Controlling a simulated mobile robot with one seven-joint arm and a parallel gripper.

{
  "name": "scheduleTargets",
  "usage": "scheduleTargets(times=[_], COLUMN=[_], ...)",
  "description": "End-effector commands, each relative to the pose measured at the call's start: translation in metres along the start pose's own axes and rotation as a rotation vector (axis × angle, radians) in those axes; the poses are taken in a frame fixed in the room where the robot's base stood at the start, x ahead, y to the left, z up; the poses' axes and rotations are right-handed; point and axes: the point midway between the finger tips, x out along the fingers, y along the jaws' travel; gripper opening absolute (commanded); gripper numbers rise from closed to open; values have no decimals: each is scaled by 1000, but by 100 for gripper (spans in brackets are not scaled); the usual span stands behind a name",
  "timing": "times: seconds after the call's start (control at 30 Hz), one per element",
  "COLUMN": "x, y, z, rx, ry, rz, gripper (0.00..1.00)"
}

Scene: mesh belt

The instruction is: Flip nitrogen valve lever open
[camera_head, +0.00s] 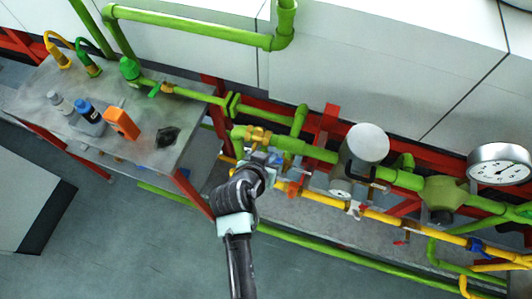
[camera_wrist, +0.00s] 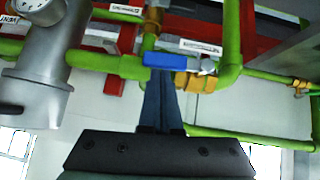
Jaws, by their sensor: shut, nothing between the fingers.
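In the wrist view a blue valve lever (camera_wrist: 170,60) lies level across the front of a green pipe, next to a brass valve body (camera_wrist: 194,82). My gripper (camera_wrist: 161,76) is shut and empty. Its fingertips are just below the blue lever in the picture; I cannot tell whether they touch it. In the head view my gripper (camera_head: 264,162) is at the pipe run, near a brass fitting (camera_head: 257,136), and my wrist hides part of the lever area. A white label (camera_wrist: 200,47) sits behind the lever, its text too small to read surely.
A grey cylindrical vessel with a gauge (camera_wrist: 45,60) stands left of the lever in the wrist view. A green vertical pipe (camera_wrist: 231,40) is close on the right. In the head view a metal table (camera_head: 105,100) with bottles and an orange box (camera_head: 122,123) is at left.

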Motion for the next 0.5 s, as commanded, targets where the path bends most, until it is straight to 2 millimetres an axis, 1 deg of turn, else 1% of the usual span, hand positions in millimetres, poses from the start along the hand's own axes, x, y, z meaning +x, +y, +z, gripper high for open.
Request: scheduleTargets(times=[0.03,0.5], x=[2,-2], y=[0,1], z=[3,-2], rx=[-2,-3], ry=[-1,0], rz=[0,2], gripper=[0,0])
